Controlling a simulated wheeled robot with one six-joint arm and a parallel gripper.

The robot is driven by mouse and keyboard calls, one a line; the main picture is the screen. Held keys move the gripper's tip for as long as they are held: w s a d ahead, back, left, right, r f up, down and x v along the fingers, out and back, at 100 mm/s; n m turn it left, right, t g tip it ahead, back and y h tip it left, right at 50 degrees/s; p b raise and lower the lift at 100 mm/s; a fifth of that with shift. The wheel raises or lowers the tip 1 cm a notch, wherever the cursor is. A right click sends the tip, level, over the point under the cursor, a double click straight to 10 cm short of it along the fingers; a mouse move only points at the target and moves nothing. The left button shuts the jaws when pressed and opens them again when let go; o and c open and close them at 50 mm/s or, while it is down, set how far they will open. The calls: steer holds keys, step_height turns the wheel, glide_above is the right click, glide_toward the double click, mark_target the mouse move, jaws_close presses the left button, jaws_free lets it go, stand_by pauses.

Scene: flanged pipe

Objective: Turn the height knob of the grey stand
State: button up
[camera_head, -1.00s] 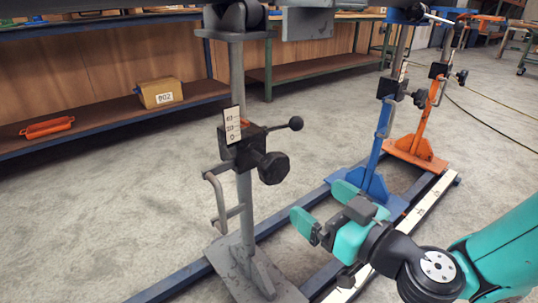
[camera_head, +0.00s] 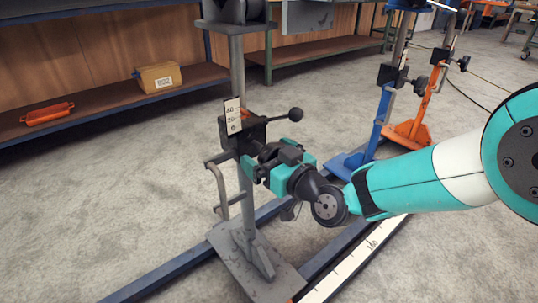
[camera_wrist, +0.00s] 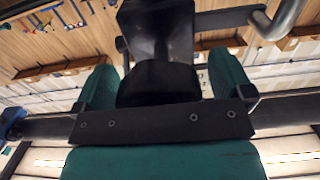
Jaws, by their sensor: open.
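The grey stand (camera_head: 238,75) stands upright on its flat base, with a black clamp block carrying a white scale plate (camera_head: 232,115). Its black height knob (camera_wrist: 158,84) sits between the two teal fingers of my gripper (camera_wrist: 163,78) in the wrist view. The fingers are open, one on each side of the knob; I cannot tell if either touches it. In the head view my gripper (camera_head: 262,165) is right against the front of the clamp block and hides most of the knob. A black ball-ended lever (camera_head: 295,115) sticks out to the right above the gripper.
A bent grey handle (camera_head: 215,190) is on the stand's left side. A blue stand (camera_head: 384,115) and an orange stand (camera_head: 428,105) are further back right. A floor rail with a scale (camera_head: 370,245) runs beside the base. A shelf (camera_head: 110,103) is behind.

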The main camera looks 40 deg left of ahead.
steer(key=c, duration=0.9)
steer(key=shift+m, duration=0.3)
steer(key=m+p, duration=0.2)
steer(key=m, duration=0.2)
steer(key=shift+r, duration=0.1)
steer(key=shift+s+m+p, duration=0.1)
steer(key=shift+m+p, duration=0.8)
steer(key=shift+m, duration=0.7)
steer(key=o, duration=0.9)
